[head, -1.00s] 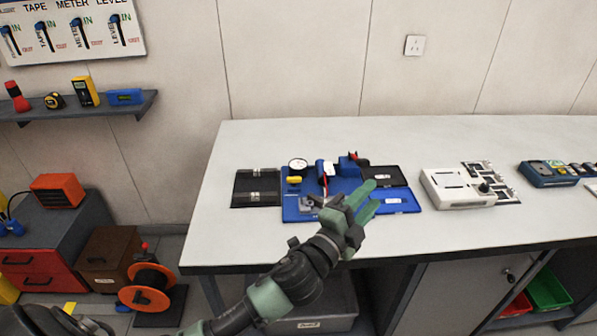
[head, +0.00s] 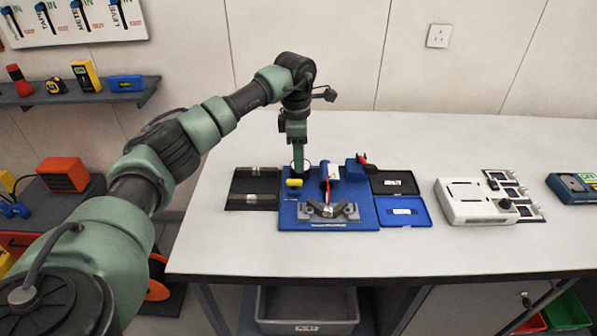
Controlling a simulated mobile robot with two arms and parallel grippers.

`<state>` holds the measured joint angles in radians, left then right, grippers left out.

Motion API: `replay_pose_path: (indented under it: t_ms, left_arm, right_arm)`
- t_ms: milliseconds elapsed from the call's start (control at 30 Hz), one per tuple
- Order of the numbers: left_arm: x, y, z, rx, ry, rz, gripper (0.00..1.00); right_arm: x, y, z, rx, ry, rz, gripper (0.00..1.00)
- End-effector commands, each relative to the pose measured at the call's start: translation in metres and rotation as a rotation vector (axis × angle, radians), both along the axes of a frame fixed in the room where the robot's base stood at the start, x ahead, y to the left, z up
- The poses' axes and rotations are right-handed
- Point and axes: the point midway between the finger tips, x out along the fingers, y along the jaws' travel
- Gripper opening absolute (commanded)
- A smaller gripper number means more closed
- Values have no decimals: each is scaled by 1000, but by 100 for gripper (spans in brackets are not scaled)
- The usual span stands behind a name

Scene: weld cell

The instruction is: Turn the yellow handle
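The yellow handle (head: 293,183) is a small yellow piece at the left side of the blue fixture board (head: 364,212) on the bench. A round gauge (head: 308,166) stands just behind it, now partly hidden by my gripper. My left gripper (head: 298,165) points down, above and slightly behind the yellow handle. Its fingers are seen edge-on and overlap, so their gap is hidden. I cannot tell whether it touches the gauge or handle. My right gripper is out of view.
A grey V-shaped part (head: 328,212) sits at the board's front, near a red-handled item (head: 328,185). A black tray (head: 252,188) lies to the left. Black and blue trays (head: 402,212) and a white device (head: 474,202) are to the right. The bench back is clear.

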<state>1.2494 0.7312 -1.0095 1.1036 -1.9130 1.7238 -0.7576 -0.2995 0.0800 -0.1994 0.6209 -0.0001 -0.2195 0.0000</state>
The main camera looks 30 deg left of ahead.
Motion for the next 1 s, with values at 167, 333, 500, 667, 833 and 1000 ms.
replay_pose_path:
  t_ms: [167,333,500,667,833,1000]
  left_arm:
    - [-6,16,-3,43,31,13,36]
    - [-6,15,-29,39,31,13,36]
    - [-6,14,-55,38,28,12,36]
    - [-5,14,-69,37,26,12,36]
    - [-5,14,-72,38,24,12,36]
    - [-5,14,-72,37,25,12,25]
  right_arm:
    - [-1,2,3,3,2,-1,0]
    - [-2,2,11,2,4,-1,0]
    - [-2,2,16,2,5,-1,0]
    - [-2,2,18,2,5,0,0]
    - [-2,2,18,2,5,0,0]
    - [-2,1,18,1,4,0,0]
